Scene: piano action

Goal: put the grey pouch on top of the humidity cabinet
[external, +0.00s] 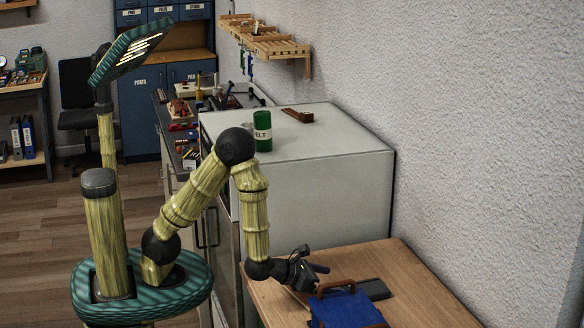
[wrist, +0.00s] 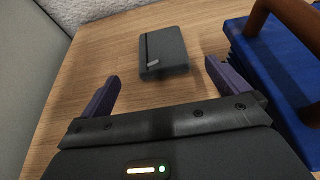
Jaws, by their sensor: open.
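The grey pouch (wrist: 163,52) lies flat on the wooden table in the wrist view, ahead of my gripper (wrist: 162,80) and between the lines of its two purple fingers. The fingers are spread and empty, apart from the pouch. In the external view the pouch (external: 376,289) is partly hidden behind a blue case, and my gripper (external: 314,272) is low over the table to its left. The humidity cabinet appears to be the large pale cabinet (external: 315,190) behind the table. Its flat top holds things at the left and back, with its front right part bare.
A blue case (external: 345,310) with a brown handle stands beside the pouch, close to my right finger in the wrist view. A green can (external: 263,131) and a brown wooden piece (external: 297,116) are on the cabinet top. A wooden wall rack (external: 265,40) hangs beyond. The textured wall borders the right.

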